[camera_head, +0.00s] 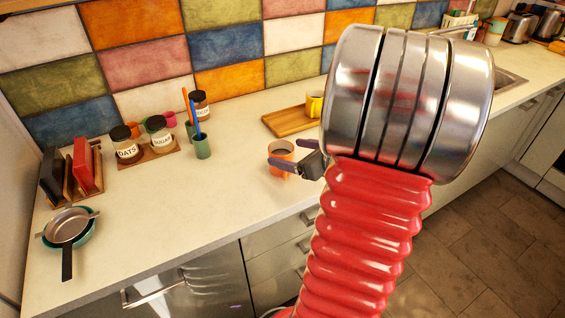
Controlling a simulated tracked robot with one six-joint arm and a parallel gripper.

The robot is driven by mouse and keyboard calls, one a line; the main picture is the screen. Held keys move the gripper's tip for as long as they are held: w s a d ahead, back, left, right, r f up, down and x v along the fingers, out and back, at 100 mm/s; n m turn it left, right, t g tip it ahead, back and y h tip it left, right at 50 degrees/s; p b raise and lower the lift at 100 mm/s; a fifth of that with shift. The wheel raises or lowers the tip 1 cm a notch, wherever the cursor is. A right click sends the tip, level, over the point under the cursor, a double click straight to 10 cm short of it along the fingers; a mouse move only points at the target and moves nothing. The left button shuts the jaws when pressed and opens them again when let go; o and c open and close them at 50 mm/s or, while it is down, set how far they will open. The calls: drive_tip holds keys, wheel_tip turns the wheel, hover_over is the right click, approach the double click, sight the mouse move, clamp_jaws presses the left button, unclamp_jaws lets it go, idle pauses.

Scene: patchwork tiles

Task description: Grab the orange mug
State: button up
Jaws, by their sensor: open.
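The lower part of the mug is partly hidden by the near finger. My red and silver arm hides the counter to the right.
A wooden board (286,122) with a yellow mug (314,106) lies behind.

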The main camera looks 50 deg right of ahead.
sight(273, 147)
drive_tip(key=shift+x, duration=1.8)
drive_tip(key=shift+c, duration=0.5)
drive_tip(key=shift+r, duration=0.1)
drive_tip(key=c, duration=1.4)
drive_tip(key=shift+r, duration=0.2)
wheel_tip(273, 147, up, 10)
drive_tip(key=shift+f, duration=0.25)
